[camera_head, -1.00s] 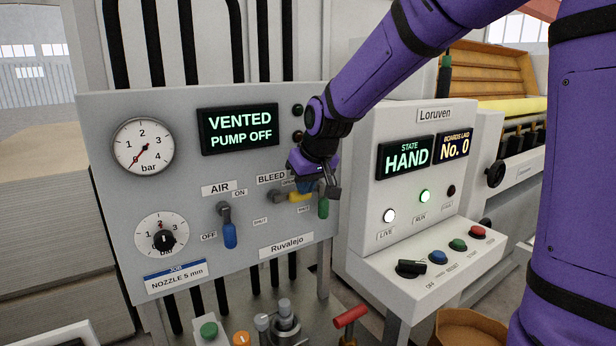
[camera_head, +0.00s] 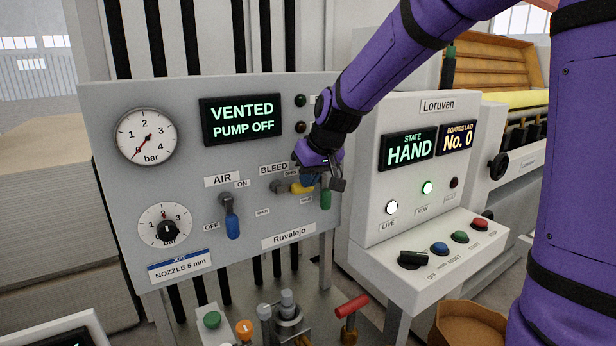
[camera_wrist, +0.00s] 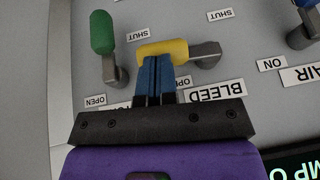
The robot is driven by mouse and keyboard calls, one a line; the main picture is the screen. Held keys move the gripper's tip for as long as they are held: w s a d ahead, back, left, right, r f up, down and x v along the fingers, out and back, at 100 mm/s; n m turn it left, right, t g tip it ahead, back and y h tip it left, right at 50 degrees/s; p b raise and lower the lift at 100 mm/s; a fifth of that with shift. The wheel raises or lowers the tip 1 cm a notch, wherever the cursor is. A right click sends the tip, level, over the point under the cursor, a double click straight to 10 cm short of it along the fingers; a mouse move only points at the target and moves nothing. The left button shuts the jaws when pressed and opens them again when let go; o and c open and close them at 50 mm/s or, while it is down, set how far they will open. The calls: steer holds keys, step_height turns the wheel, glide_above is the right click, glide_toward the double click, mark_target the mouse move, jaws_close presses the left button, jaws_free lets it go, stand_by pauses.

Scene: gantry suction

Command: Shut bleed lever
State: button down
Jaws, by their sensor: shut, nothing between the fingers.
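The bleed lever (camera_head: 301,188) has a yellow handle on a grey hub. It sticks out sideways to the right of the hub on the grey panel, below the BLEED label (camera_head: 273,168). In the wrist view, which is upside down, the yellow handle (camera_wrist: 163,48) points left. The blue fingers of my gripper (camera_wrist: 153,60) are shut and empty, with their tips at the handle's edge; whether they touch it I cannot tell. In the head view my gripper (camera_head: 310,180) partly covers the lever and its OPEN label. The SHUT label (camera_head: 262,212) lies below left of the hub.
A green-handled lever (camera_head: 326,198) stands close right of the yellow one, its handle down. A blue air lever (camera_head: 232,225) hangs to the left. The display (camera_head: 241,121) reads VENTED, PUMP OFF. The Loruven console (camera_head: 400,220) stands to the right of the panel.

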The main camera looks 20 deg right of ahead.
steer(key=shift+d+f+m+g+y, duration=0.15)
steer(key=shift+f+m+y, duration=0.3)
steer(key=shift+f+y, duration=1)
steer(key=shift+a+f+m+g+y, duration=0.15)
steer(key=shift+f+m+y, duration=0.3)
steer(key=shift+f+y, duration=0.95)
steer(key=shift+r+y, duration=0.15)
steer(key=shift+y, duration=0.1)
steer(key=shift+d+r, duration=0.1)
steer(key=shift+d, duration=0.05)
steer(key=v, duration=1)
steer(key=shift+d+r, duration=0.2)
steer(key=shift+s, duration=0.1)
